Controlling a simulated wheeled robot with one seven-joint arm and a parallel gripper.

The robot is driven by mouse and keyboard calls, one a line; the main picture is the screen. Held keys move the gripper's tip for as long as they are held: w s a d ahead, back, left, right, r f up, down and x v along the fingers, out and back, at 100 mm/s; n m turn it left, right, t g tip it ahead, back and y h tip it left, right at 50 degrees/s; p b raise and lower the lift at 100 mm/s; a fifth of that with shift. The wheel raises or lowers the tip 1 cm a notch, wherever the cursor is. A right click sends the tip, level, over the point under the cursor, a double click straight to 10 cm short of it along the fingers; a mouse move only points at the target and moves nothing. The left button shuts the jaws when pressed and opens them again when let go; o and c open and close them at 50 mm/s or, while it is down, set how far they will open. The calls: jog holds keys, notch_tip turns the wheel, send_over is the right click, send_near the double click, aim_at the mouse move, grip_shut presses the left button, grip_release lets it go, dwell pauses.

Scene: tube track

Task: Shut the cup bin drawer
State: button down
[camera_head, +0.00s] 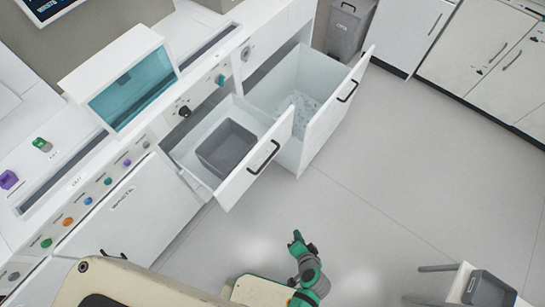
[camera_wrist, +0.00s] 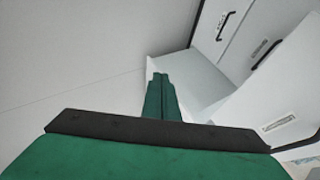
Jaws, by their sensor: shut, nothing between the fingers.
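Two white drawers stand open side by side in the head view, and no readable label tells which is the cup bin drawer. The nearer, shallower drawer (camera_head: 238,184) has a black bar handle (camera_head: 263,157) and holds an empty-looking grey bin (camera_head: 226,148). The farther, deeper drawer (camera_head: 322,117) has a black handle (camera_head: 348,91) and holds pale translucent pieces (camera_head: 298,106), too small to make out. My green gripper (camera_head: 297,237) is shut and empty, apart from both drawers, on their open-floor side. The wrist view shows its closed fingers (camera_wrist: 159,78) with white fronts beyond.
A white counter with coloured buttons (camera_head: 87,201) runs along the left, with a closed front marked waste (camera_head: 130,207). A grey bin (camera_head: 346,27) stands beyond the drawers. A small table with a grey tray (camera_head: 488,290) is at lower right. The middle floor is clear.

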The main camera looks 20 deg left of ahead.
jog(key=w+a+y, duration=0.2)
jog(key=w+y, duration=0.1)
jog(key=w, duration=0.2)
jog(key=n+g+y, duration=0.1)
jog(key=n+y, duration=0.1)
jog(key=y, duration=0.8)
send_near(265, 153)
jog(key=x, duration=0.6)
jog(key=shift+w+a, duration=0.15)
jog(key=shift+w, duration=0.05)
